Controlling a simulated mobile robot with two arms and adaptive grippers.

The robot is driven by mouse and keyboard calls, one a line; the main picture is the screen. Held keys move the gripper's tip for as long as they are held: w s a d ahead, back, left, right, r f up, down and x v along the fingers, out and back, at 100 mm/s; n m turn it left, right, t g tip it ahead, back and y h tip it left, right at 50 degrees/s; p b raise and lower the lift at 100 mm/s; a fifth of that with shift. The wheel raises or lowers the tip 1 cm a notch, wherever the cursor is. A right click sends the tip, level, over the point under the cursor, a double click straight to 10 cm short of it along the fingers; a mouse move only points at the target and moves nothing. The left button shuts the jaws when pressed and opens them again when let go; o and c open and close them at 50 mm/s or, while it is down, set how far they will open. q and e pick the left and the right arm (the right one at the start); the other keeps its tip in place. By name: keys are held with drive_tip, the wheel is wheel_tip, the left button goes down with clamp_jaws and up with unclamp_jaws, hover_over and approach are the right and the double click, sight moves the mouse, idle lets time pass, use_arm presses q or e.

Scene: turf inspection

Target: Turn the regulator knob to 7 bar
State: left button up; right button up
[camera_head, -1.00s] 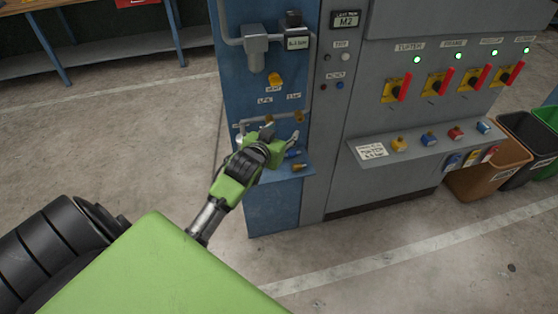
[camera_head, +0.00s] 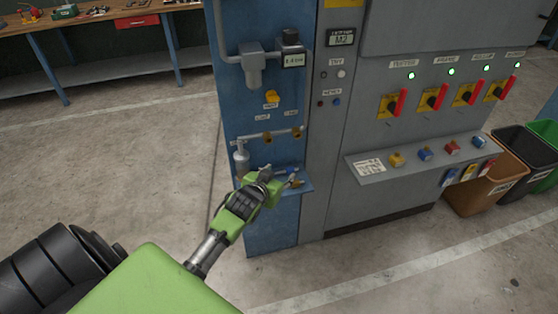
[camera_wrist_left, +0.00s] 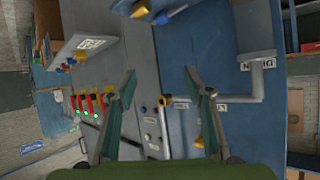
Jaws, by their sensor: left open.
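The regulator knob (camera_head: 290,36) is black and sits near the top of the blue panel (camera_head: 239,95), above a small pressure display (camera_head: 292,60) whose digits are too small to read surely. My left gripper (camera_head: 284,180) is low in front of the panel, by the small blue shelf, well below the knob and apart from it. In the left wrist view its two fingers (camera_wrist_left: 165,88) are spread with nothing held between them. I cannot make out the knob in the wrist view. My right gripper is in neither view.
A grey pipe runs beside a grey filter body (camera_head: 253,68), left of the display. A yellow valve handle (camera_head: 271,97) and brass fittings (camera_head: 267,137) lie between gripper and knob. Right stands a grey cabinet with red-handled switches (camera_head: 433,98) and a protruding button ledge (camera_head: 421,161). Bins (camera_head: 486,186) stand farther right.

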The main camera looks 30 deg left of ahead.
sight(289, 34)
use_arm(q)
drive_tip(key=w+d+r+m+t+p, duration=0.15)
drive_tip(key=w+r+m, duration=0.25)
drive_tip(key=r+m, duration=0.65)
drive_tip(key=w+d+r+m+t, duration=0.25)
drive_tip(key=r+m, duration=0.45)
drive_tip(key=r, duration=0.7)
drive_tip(key=s+a+r+m+t+y+p, duration=0.1)
drive_tip(key=s+a+r+m, duration=0.15)
drive_tip(key=r+m, duration=0.5)
drive_tip(key=s+a+r+m+y+p, duration=0.1)
drive_tip(key=s+a+r+m+y, duration=0.15)
drive_tip(key=r+m, duration=0.5)
drive_tip(key=shift+m+h, duration=0.35)
drive_tip(key=shift+m, duration=0.4)
drive_tip(key=p+x, duration=0.1)
drive_tip(key=x, duration=0.3)
drive_tip(key=f+p+x, duration=0.1)
drive_tip(key=x, duration=0.3)
drive_tip(key=p+x, duration=0.2)
drive_tip(key=x, duration=0.2)
drive_tip(key=shift+w+a+f, duration=0.1)
drive_tip(key=shift+a+f, duration=0.1)
drive_tip(key=shift+a, duration=0.1)
drive_tip(key=shift+x, duration=0.8)
drive_tip(key=c, duration=1.1)
